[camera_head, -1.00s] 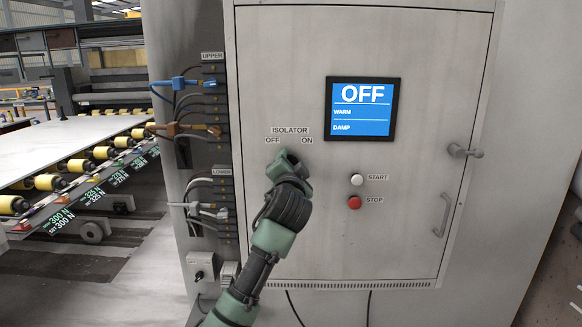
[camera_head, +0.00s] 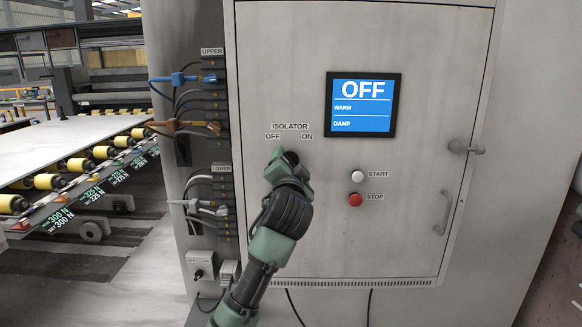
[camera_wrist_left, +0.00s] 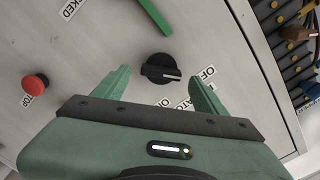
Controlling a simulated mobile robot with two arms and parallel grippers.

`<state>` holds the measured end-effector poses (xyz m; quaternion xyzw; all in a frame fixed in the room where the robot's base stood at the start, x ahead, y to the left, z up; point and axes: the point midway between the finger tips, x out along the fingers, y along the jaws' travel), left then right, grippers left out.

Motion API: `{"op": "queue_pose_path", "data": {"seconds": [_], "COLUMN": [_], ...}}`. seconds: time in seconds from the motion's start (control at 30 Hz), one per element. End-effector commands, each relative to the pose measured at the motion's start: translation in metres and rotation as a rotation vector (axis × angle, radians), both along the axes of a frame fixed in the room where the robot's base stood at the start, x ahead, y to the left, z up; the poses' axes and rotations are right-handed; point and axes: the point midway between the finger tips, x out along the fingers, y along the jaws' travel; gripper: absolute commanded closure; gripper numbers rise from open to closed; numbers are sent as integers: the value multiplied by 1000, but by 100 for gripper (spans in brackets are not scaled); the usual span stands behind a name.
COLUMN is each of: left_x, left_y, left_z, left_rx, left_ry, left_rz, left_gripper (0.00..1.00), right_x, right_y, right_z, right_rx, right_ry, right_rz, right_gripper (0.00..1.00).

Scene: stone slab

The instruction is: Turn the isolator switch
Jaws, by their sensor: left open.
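The isolator switch shows in the left wrist view as a black rotary knob (camera_wrist_left: 158,69) with a white pointer line. The line points toward the OFF label (camera_wrist_left: 208,74). My left gripper (camera_wrist_left: 160,78) is open, with one green finger on each side of the knob, apart from it. In the head view my left gripper (camera_head: 283,157) is in front of the panel just below the ISOLATOR label (camera_head: 290,126) and hides the knob. The display (camera_head: 363,90) reads OFF, WARM, DAMP. My right gripper is not in view.
A white START button (camera_head: 358,175) and a red STOP button (camera_head: 355,199) sit right of the gripper. Cable connectors (camera_head: 188,127) line the cabinet's left side. A door handle (camera_head: 466,149) sticks out at right. A green bar (camera_wrist_left: 153,17) lies beyond the knob.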

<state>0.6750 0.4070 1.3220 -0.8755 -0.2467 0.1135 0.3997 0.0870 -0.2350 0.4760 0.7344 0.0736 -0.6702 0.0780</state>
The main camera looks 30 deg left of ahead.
Motion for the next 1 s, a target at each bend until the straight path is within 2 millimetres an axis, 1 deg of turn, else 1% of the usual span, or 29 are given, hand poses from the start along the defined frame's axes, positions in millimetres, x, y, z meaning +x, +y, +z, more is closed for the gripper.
{"op": "queue_pose_path", "data": {"seconds": [0.03,0.13,0.2,0.33,0.87,0.93,0.97,1.0], "left_x": [-8,-21,-28,-35,-35,-32,-28,-22], "left_y": [-6,-14,-18,-22,-22,-23,-24,-26], "left_z": [-4,-3,-2,-1,-2,-11,-19,-33], "left_rx": [-2,-1,-1,-1,-2,-5,-8,-13], "left_ry": [-3,-3,-2,0,2,17,30,50], "left_rz": [-2,-2,-2,-1,-1,-6,-11,-19], "left_gripper": [28,28,28,28,28,28,28,28], "right_x": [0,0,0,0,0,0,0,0], "right_y": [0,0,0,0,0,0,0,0], "right_z": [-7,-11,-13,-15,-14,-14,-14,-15], "right_rx": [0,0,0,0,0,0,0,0], "right_ry": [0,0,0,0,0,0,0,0], "right_rz": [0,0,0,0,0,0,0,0], "right_gripper": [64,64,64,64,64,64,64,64]}}
